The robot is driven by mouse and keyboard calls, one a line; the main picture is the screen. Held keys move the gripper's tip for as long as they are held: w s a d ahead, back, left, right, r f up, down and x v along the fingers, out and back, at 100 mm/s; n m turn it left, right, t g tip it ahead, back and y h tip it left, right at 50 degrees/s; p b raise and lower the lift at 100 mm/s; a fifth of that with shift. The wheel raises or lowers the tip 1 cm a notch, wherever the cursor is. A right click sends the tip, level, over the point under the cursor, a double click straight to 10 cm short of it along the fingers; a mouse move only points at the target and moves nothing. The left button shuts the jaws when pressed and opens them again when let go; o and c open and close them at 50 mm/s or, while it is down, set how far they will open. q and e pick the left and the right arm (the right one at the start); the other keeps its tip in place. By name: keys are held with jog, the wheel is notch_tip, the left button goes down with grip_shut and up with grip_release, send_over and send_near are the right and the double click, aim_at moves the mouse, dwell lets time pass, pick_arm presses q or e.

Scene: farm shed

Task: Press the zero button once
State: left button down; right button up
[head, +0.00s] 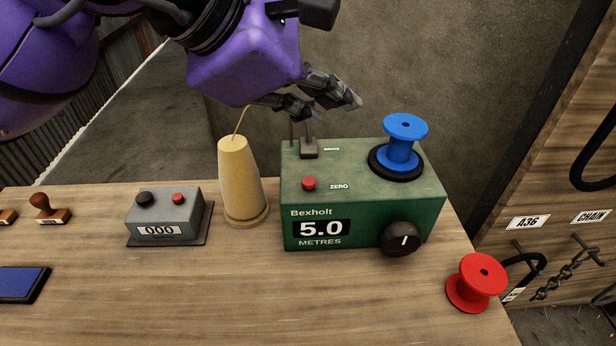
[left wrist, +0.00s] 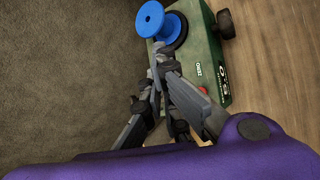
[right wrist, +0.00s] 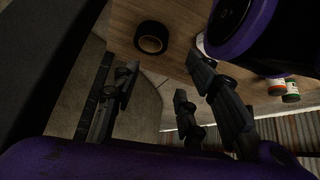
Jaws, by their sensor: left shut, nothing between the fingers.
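A green Bexholt machine (head: 365,222) stands on the wooden bench, its display reading 5.0 METRES. Its red zero button (head: 309,183) sits on the top left, beside a ZERO label; the button also shows in the left wrist view (left wrist: 204,90). My left gripper (head: 334,103) is shut and empty. It is above and behind the machine's back edge, apart from the button. In the left wrist view its fingers (left wrist: 156,62) point toward the blue spool side. My right gripper (right wrist: 155,80) is open and empty, seen only in the right wrist view.
A blue spool (head: 403,145) sits on the machine, with a dark knob (head: 401,239) on its front. A twine cone (head: 240,180) and a grey counter (head: 164,215) with a red button stand left. A red spool (head: 477,283) is near the right edge. The front middle bench is clear.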

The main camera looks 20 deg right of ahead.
pick_arm(q)
jog(key=f, duration=0.1)
jog(key=b, duration=0.5)
send_over(309, 183)
jog(key=s+d, duration=0.1)
notch_tip(309, 183, down, 7)
jog(key=shift+d, duration=0.15)
jog(key=shift+f+b, duration=0.3)
jog(key=shift+f, duration=0.05)
dwell(0.6)
jog(key=shift+f+b, duration=0.4)
